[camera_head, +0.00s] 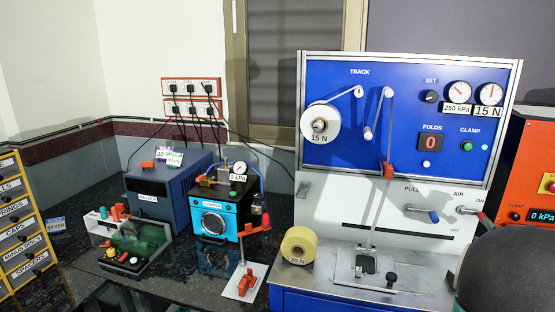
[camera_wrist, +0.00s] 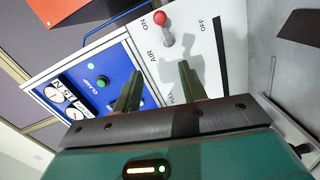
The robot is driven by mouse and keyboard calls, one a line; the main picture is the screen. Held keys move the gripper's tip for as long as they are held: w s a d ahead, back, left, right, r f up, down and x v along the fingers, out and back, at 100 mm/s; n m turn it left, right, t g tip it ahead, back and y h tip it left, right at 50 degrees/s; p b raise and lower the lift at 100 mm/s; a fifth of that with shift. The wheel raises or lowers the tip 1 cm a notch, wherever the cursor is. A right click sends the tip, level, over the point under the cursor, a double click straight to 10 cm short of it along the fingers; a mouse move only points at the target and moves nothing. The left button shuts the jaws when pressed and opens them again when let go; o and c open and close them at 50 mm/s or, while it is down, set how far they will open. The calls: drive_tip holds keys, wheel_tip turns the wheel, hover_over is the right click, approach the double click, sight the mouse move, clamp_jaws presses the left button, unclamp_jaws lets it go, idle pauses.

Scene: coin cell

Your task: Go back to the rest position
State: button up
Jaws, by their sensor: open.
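My gripper (camera_wrist: 160,70) shows in the wrist view with its two dark fingers apart and nothing between them. It points toward the white lower panel (camera_wrist: 205,45) of the blue track machine, near the air lever (camera_wrist: 162,28) with its red knob, but I cannot tell the exact gap. There, the blue track machine (camera_head: 440,150) stands at the right, with white tape running down from a 15 N reel (camera_head: 319,125). The folds display (camera_head: 431,143) reads 0. A dark rounded shape at the lower right hides the machine's corner.
A yellow 20 N roll (camera_head: 299,245) sits on the machine's ledge. A blue pump unit (camera_head: 222,205), a blue box (camera_head: 168,190) and a green fixture (camera_head: 135,240) stand left on the dark bench. A yellow drawer rack (camera_head: 25,225) is far left, an orange machine (camera_head: 530,170) far right.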

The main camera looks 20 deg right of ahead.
drive_tip(key=w+a+r+m+g+y, duration=0.15)
drive_tip(key=a+m, duration=0.25)
drive_tip(key=a, duration=1)
drive_tip(key=w+a+r+m+g+y, duration=0.1)
drive_tip(key=w+a+m+g+y, duration=0.2)
drive_tip(key=a, duration=1.1)
drive_tip(key=s+a+f+m+g+y, duration=0.1)
drive_tip(key=s+a+f+g+y, duration=0.1)
drive_tip(key=s+a, duration=0.6)
drive_tip(key=s+a+f+m+g+y, duration=0.1)
drive_tip(key=s+a+f+g+y, duration=0.1)
drive_tip(key=s+a, duration=0.6)
drive_tip(key=a+y, duration=0.1)
drive_tip(key=a, duration=0.6)
drive_tip(key=shift+a+f, duration=0.3)
drive_tip(key=shift+c, duration=0.6)
drive_tip(key=shift+d, duration=0.1)
drive_tip(key=shift+d, duration=0.15)
